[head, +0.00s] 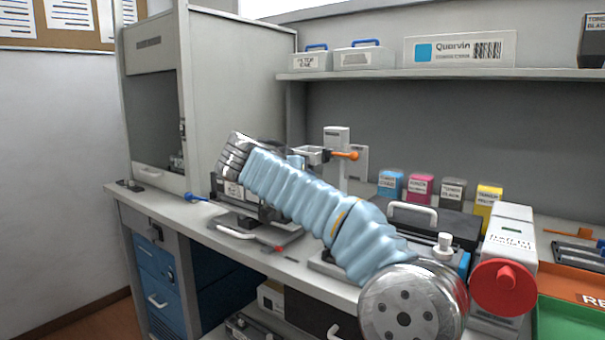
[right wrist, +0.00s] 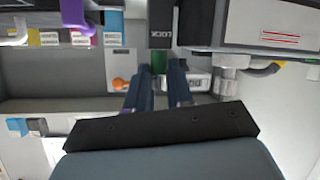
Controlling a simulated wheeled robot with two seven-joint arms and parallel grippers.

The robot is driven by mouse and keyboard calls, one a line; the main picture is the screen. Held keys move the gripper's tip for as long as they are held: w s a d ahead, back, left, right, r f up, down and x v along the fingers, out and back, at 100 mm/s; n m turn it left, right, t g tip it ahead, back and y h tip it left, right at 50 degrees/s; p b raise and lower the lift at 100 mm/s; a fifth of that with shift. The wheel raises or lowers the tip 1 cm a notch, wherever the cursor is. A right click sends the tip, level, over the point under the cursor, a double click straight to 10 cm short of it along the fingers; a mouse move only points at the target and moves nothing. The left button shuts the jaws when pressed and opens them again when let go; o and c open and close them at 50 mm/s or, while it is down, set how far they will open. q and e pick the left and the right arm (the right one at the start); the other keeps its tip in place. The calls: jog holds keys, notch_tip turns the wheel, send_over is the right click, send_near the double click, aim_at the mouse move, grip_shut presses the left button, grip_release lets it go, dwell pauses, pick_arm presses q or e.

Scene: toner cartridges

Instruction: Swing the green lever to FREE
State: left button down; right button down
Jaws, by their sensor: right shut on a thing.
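The green lever (right wrist: 158,60) shows in the right wrist view as a small green piece between my right gripper's fingertips, beside a dark block marked LOCK (right wrist: 161,36), whose lettering appears upside down. My right gripper (right wrist: 161,72) has its two dark blue fingers around the lever and is shut on it. Only part of the lever shows; the fingers cover the rest. A FREE mark cannot be made out. In the head view my sleeved right arm hides the lever and the fingertips. My left gripper is in neither view.
An orange-knobbed lever (head: 345,155) stands close behind my right wrist. Several toner boxes (head: 420,188) stand at the back of the bench. A white unit with a red round cap (head: 503,287) is at the right. The bench's left front (head: 160,207) is fairly clear.

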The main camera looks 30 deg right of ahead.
jog(key=shift+m+g, duration=0.3)
jog(key=c, duration=1.2)
grip_release()
jog(key=v, duration=1.3)
jog(key=shift+s+a, duration=0.1)
jog(key=shift+a, duration=0.35)
jog(key=shift+f, duration=0.1)
